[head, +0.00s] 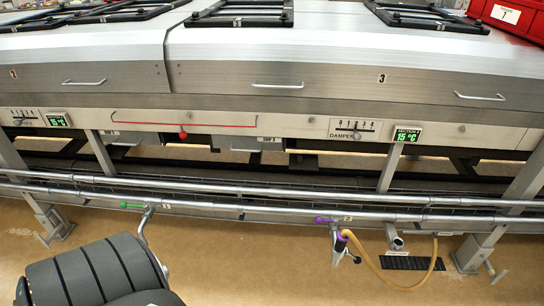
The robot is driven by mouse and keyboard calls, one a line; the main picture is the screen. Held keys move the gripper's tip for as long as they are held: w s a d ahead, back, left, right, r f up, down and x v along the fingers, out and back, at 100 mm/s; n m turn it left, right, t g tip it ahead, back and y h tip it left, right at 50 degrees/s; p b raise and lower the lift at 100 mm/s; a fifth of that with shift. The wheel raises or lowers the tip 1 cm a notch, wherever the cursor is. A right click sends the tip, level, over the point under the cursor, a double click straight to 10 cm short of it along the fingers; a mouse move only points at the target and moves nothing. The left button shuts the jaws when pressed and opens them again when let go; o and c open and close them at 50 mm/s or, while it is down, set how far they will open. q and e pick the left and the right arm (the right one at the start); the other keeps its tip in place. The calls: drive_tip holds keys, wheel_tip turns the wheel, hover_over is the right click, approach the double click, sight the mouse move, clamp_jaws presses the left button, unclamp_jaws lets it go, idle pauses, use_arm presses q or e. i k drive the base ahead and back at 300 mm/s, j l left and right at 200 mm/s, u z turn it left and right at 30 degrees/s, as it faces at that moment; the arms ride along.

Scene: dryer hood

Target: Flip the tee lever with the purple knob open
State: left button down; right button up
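The lever with the purple knob (325,219) sits on the lower pipe rail, right of centre in the head view. Its handle appears to lie along the rail, with the knob to the left of the tee. A short tee branch (336,243) hangs down just below it. The lever's exact turn angle is too small to tell.
A similar lever with a green knob (130,205) is on the same rail to the left. A dark ribbed object (88,270) fills the lower left. Metal legs (505,205) stand at the right. The brown floor (240,265) left of the hose is clear.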

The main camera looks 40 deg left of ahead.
sight(318, 220)
drive_tip(key=u, duration=0.95)
